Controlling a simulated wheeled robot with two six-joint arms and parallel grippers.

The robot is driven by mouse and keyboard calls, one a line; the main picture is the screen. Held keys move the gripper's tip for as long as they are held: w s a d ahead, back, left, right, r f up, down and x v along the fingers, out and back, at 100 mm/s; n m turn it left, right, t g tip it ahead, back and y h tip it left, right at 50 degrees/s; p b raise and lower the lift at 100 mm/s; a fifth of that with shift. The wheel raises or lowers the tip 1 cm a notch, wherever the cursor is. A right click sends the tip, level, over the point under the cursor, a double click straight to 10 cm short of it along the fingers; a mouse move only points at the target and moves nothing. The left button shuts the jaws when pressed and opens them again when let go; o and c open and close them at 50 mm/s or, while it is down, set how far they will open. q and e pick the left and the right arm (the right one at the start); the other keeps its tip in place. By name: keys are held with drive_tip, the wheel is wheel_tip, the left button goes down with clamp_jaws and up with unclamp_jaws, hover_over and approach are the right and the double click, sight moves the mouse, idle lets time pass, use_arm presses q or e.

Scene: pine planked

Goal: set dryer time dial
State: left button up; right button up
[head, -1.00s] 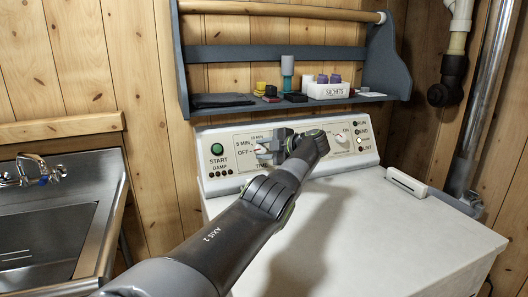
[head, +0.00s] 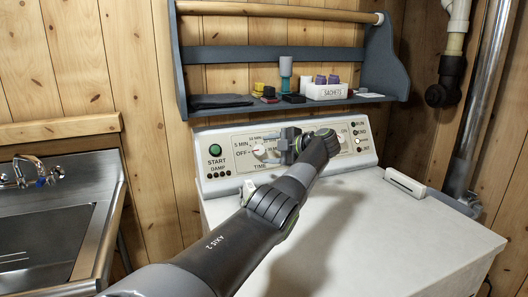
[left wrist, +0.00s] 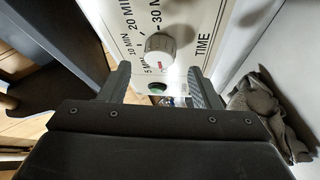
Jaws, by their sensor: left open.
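The time dial (head: 259,151) is a pale round knob on the dryer's control panel (head: 226,183), left of my gripper in the head view. A small red mark shows at its left side, towards OFF; the exact setting is hard to read. In the left wrist view the dial (left wrist: 160,44) sits beyond the fingertips, with minute labels around it. My left gripper (head: 287,144) is open and empty in front of the panel, apart from the dial. In the left wrist view its fingers (left wrist: 162,84) are spread wide. My right gripper is not in view.
A grey shelf (head: 225,105) with bottles and a sachets box (head: 326,90) hangs above the panel. The START button (head: 214,149) is left of the dial, and another knob (head: 341,139) is right. A steel sink (head: 45,220) stands left. The dryer top (head: 400,235) is mostly clear.

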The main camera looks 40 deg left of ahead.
use_arm(q)
drive_tip(key=b+v, duration=0.1)
drive_tip(key=v, duration=1.3)
drive_tip(key=shift+b, duration=0.3)
drive_tip(key=shift+a, duration=0.1)
